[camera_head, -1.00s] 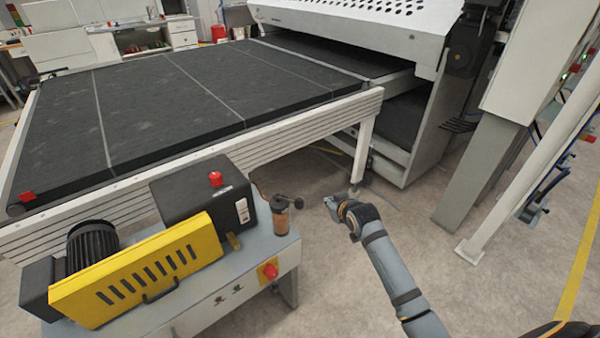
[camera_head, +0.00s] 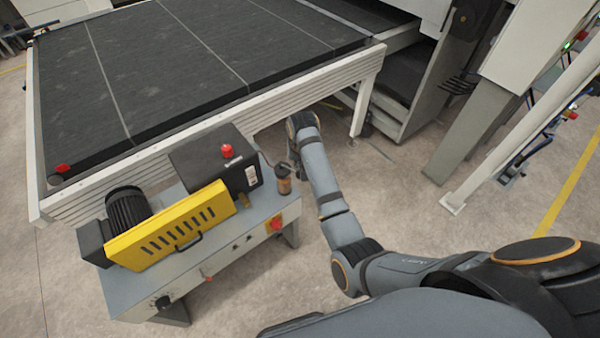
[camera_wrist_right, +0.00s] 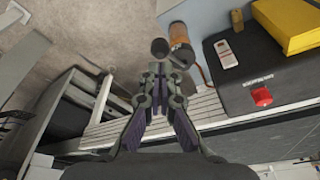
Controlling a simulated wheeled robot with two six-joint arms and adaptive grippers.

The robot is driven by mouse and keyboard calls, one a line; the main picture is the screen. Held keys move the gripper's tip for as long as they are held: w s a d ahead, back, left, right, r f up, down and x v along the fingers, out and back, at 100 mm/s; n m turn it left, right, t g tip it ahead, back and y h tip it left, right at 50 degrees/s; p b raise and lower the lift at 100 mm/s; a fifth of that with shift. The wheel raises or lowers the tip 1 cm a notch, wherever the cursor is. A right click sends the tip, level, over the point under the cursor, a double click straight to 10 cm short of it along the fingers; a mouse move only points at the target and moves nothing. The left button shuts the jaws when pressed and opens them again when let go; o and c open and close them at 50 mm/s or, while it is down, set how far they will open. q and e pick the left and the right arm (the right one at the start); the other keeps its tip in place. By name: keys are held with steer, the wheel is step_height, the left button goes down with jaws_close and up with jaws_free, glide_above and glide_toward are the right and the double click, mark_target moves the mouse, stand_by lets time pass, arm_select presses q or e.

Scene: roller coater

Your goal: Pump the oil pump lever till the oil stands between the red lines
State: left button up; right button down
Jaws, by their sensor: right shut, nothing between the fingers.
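The oil pump (camera_head: 284,184) has a small orange-brown reservoir and stands at the right end of the grey machine bench. In the right wrist view the reservoir (camera_wrist_right: 179,36) lies just beyond my fingertips, with the round black knob of the lever (camera_wrist_right: 159,47) beside it. My right gripper (camera_wrist_right: 161,70) is shut and empty, its tips close to the knob. Whether they touch it I cannot tell. In the head view the right gripper (camera_head: 293,160) is beside the pump, partly hidden by my wrist. The oil level and red lines are too small to make out. My left gripper is out of view.
Beside the pump stand a black box (camera_head: 210,160) with a red button (camera_head: 227,151) and a yellow guard (camera_head: 165,228). The conveyor's pale side rail (camera_head: 210,125) runs behind. Floor (camera_head: 395,200) to the right is clear.

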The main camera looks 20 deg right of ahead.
steer(key=shift+x, duration=3.45)
